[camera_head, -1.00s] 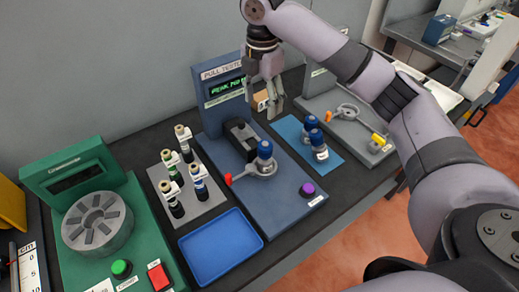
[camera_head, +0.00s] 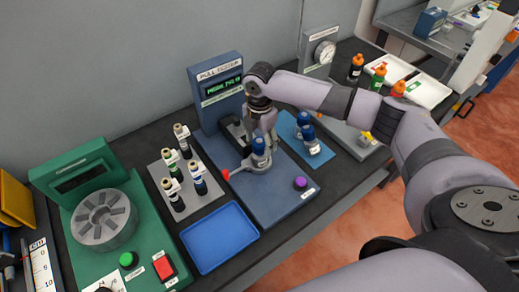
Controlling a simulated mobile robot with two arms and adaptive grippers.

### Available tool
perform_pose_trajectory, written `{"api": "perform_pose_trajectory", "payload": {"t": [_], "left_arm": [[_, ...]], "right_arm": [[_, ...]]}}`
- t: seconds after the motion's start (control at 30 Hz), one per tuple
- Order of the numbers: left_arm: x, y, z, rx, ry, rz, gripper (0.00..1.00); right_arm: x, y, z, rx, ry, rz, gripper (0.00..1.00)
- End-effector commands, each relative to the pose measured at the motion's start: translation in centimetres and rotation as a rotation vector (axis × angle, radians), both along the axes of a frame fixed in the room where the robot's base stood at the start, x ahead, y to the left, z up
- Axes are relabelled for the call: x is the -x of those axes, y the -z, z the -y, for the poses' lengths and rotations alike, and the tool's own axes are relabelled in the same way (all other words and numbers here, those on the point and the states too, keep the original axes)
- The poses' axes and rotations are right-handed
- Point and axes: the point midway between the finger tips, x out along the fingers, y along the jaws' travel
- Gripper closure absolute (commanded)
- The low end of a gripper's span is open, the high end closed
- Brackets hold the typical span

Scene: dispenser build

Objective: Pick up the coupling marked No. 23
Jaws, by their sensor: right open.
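No marking "No. 23" is readable, so I cannot tell which piece bears it. One blue-topped metal piece (camera_head: 259,148) stands at the blue pull tester (camera_head: 277,209), beside a red-tipped lever (camera_head: 235,172). Blue-topped pieces (camera_head: 308,137) also stand on a light blue mat (camera_head: 321,158) to its right. My right gripper (camera_head: 265,133) is open and points down just behind the blue-topped piece at the tester. I cannot tell whether it touches it. My left gripper is out of view.
A green machine with a slotted disc (camera_head: 104,220) stands at left. A gauge fixture (camera_head: 325,52) and orange-capped bottles (camera_head: 378,76) stand behind my right arm.

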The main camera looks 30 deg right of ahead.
Motion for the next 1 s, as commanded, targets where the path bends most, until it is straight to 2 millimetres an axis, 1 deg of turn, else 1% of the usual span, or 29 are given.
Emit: {"api": "perform_pose_trajectory", "payload": {"t": [0.1,0.33,0.63,1.0], "left_arm": [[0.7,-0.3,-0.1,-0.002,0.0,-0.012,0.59],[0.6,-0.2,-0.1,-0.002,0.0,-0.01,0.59],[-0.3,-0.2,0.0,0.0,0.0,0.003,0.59],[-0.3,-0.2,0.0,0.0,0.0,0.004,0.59]], "right_arm": [[0.1,0.9,0.0,0.001,-0.001,-0.001,0.41],[0.0,1.0,0.0,0.001,-0.001,0.0,0.41],[0.0,1.0,0.0,0.0,-0.001,0.0,0.61],[0.0,0.9,0.0,0.0,-0.001,0.0,0.86]]}}
